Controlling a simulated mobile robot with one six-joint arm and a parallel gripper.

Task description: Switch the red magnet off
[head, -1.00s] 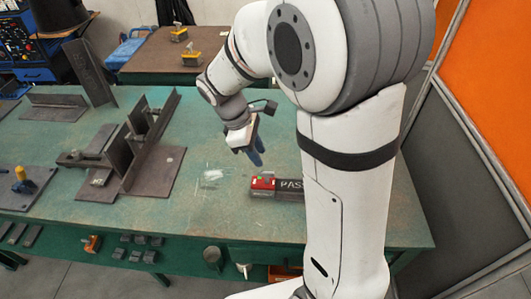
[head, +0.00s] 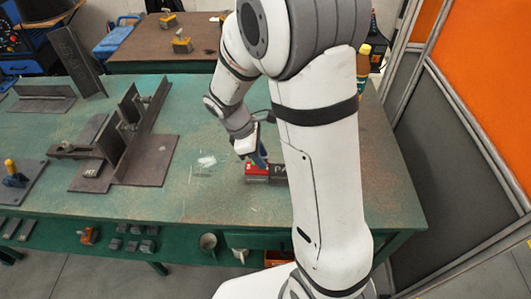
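The red magnet (head: 256,172) is on the green table, right of the middle of the head view. A dark bar with pale lettering (head: 280,173) lies against its right side and is partly hidden by my arm. My gripper (head: 261,163) points down at the magnet's top, with its blue-grey fingers at or just above the upper edge. I cannot tell whether they touch it. The fingers overlap in this view, so their opening does not show. The top of the magnet is partly covered by them.
A steel fixture with upright plates (head: 130,130) stands left on the table. Yellow blocks (head: 182,43) sit on the brown back table. A bottle (head: 363,65) stands behind my arm. The table left of the magnet is clear.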

